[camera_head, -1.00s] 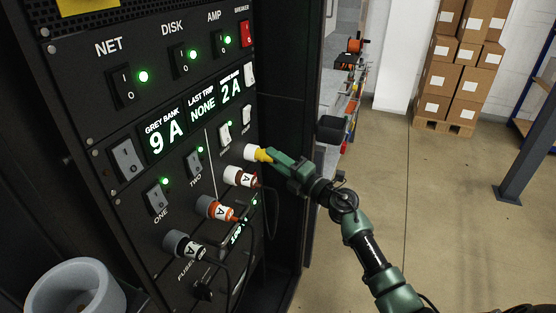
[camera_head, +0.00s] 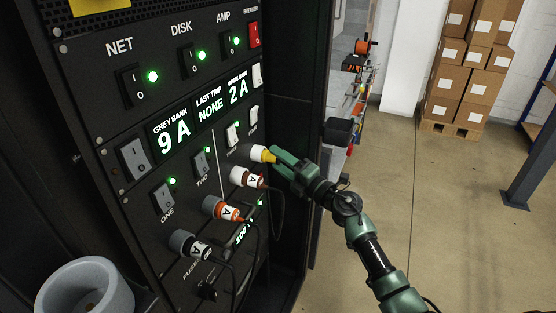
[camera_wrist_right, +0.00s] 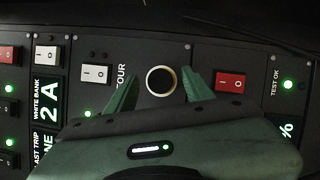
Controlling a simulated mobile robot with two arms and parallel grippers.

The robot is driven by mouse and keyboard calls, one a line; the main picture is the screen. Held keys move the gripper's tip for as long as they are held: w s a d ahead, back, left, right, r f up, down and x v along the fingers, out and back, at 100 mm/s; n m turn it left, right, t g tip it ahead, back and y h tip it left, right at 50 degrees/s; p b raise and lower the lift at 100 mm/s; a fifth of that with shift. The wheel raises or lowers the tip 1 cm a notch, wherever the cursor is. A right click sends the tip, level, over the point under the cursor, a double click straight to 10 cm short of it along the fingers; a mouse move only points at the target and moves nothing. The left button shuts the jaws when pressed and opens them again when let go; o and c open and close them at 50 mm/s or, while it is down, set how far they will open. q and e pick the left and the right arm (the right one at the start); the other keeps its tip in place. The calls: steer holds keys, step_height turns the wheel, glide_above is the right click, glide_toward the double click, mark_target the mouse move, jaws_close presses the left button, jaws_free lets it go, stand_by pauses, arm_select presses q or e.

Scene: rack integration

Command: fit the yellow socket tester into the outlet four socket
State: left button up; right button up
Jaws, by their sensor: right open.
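The yellow socket tester (camera_head: 268,156) sits in the white outlet four socket (camera_head: 256,152) on the rack's front panel, pointing straight out. In the right wrist view the tester (camera_wrist_right: 160,80) shows end-on as a dark round face with a pale rim, beside the partly covered "FOUR" label. My right gripper (camera_head: 279,160) is open, with its fingers around the tester's outer end. In the wrist view its fingertips (camera_wrist_right: 160,92) stand on either side of the tester with gaps. My left gripper is not in view.
Plugs with cables fill the sockets below, including a white one (camera_head: 246,177), an orange one (camera_head: 221,209) and a dark one (camera_head: 188,243). A rocker switch (camera_wrist_right: 95,74) and a red switch (camera_wrist_right: 231,82) flank the tester. The "TEST OK" light (camera_wrist_right: 288,85) glows green. A grey bin (camera_head: 62,291) stands lower left.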

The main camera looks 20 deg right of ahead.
steer(key=v, duration=0.7)
steer(key=shift+b, duration=0.35)
steer(key=shift+s, duration=0.1)
steer(key=s+d+f+m+g+h, duration=0.15)
steer(key=f+m, duration=0.35)
steer(key=f, duration=0.6)
steer(key=s+f+m+g+h, duration=0.1)
steer(key=s+f+m+h, duration=0.3)
steer(key=f, duration=0.7)
steer(key=s+f+m+g+h, duration=0.1)
steer(key=s+f+m+g, duration=0.2)
steer(key=f, duration=0.7)
steer(key=s+f+m+g, duration=0.1)
steer(key=s+f+m, duration=0.2)
steer(key=s+f, duration=0.45)
steer(key=s+a+f+m+g, duration=0.4)
steer(key=s+f+g, duration=0.1)
steer(key=s+f, duration=1)
steer(key=s+a+f+m+g, duration=0.1)
steer(key=s+a+f, duration=0.1)
steer(key=s, duration=0.5)
steer(key=s+a+f+m+g, duration=0.1)
steer(key=s+a+f+g, duration=0.1)
steer(key=s, duration=0.6)
steer(key=s+a+f+m+g, duration=0.1)
steer(key=s+a+f+g, duration=0.1)
steer(key=s, duration=0.5)
steer(key=shift+s+f, duration=0.2)
steer(key=shift+f, duration=0.7)
